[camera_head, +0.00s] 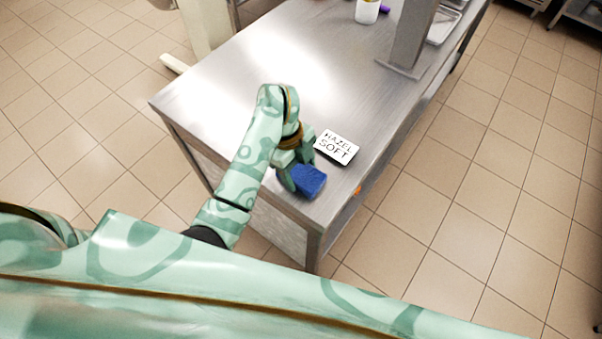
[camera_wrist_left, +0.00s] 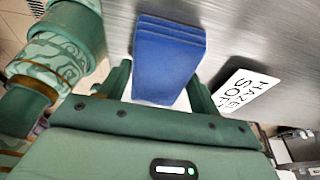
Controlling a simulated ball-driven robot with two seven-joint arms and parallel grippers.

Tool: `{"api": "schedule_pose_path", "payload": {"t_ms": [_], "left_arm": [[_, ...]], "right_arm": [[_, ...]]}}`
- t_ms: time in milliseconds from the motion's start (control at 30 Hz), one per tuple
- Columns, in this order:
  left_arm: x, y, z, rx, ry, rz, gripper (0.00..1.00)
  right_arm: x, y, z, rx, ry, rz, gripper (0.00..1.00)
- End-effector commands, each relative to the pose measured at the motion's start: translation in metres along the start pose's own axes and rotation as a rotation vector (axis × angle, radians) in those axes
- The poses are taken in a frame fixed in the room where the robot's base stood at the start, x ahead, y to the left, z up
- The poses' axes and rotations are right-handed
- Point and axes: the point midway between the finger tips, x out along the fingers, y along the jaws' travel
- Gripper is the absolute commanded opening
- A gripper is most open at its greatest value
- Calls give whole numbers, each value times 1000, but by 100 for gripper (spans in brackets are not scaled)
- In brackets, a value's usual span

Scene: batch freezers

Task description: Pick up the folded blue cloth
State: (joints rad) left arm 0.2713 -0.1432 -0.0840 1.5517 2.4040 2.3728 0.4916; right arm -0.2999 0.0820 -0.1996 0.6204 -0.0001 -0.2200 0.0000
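The folded blue cloth (camera_head: 308,181) lies on the steel table near its front corner. In the left wrist view the cloth (camera_wrist_left: 168,55) shows as a stack of folded layers, straight ahead of my left gripper. My left gripper (camera_head: 298,172) is low over the cloth's near part. In the left wrist view its two fingers (camera_wrist_left: 160,88) stand apart, one on each side of the cloth's near end. The fingers look open, and I cannot tell whether either one touches the cloth. My right gripper is in neither view.
A white sign reading "HAZEL SOFT" (camera_head: 337,147) lies just beyond the cloth; it also shows in the left wrist view (camera_wrist_left: 243,92). A metal post (camera_head: 408,45) and a white container (camera_head: 367,11) stand farther back. The table (camera_head: 225,95) is clear left of my arm.

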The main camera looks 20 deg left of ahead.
Motion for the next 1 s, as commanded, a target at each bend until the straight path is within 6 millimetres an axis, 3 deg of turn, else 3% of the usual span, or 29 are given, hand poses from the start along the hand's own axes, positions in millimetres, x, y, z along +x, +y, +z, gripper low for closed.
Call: {"api": "schedule_pose_path", "payload": {"t_ms": [33,67,100,433,667,900,1000], "left_arm": [[0,0,0,0,0,0,48],[0,0,0,0,-1,0,40],[0,0,0,0,-1,0,39],[-4,0,0,0,-2,-1,39],[-35,-1,-9,0,-3,-5,39],[-92,48,-42,0,-4,-3,39],[-98,76,-55,-1,-1,1,39]], "right_arm": [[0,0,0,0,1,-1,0],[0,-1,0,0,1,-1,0],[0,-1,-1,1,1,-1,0],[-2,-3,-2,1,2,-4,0],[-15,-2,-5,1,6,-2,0],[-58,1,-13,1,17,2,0],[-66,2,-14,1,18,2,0]]}}
